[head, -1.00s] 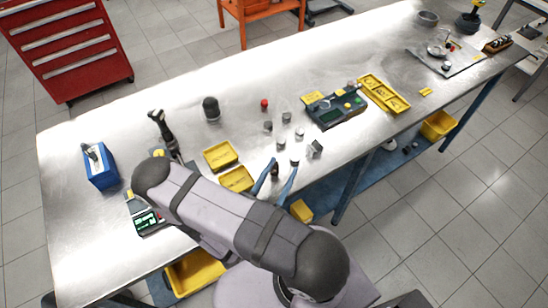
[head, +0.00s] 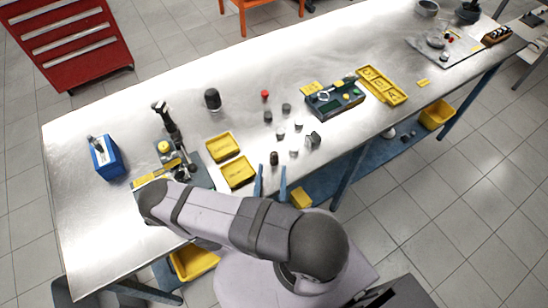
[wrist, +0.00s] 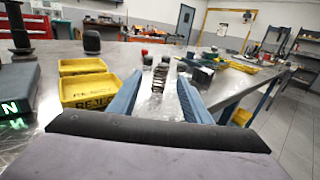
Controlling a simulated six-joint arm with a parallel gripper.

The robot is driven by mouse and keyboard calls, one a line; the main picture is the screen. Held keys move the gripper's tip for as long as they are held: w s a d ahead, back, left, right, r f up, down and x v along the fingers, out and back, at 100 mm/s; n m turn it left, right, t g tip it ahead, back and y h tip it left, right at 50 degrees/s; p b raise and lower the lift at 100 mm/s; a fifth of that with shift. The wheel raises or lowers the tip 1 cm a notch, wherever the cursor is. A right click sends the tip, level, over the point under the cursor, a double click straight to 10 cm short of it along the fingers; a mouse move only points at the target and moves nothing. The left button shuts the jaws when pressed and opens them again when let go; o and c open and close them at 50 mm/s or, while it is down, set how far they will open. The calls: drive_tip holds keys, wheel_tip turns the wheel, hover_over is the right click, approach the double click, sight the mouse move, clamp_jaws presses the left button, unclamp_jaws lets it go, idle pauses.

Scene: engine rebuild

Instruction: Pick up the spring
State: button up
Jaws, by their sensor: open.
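The spring (head: 274,158) is a small dark coil standing upright on the metal bench, near its front edge and right of the yellow trays. In the wrist view the spring (wrist: 159,78) shows straight ahead, in the gap between the two blue fingers. My gripper (head: 271,167) is open and empty, its fingertips just short of the spring on the near side. In the wrist view my gripper (wrist: 158,80) has one finger to each side of the line to the spring. No contact shows.
Several small grey cylinders (head: 281,134) and a red-topped part (head: 265,96) stand behind the spring. Two yellow trays (head: 240,172) lie to the left. A dark green device (head: 335,99) and a long yellow tray (head: 383,86) lie to the right. The bench's back strip is mostly clear.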

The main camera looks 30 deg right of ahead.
sight(274, 160)
drive_tip(key=shift+x, duration=2)
clamp_jaws()
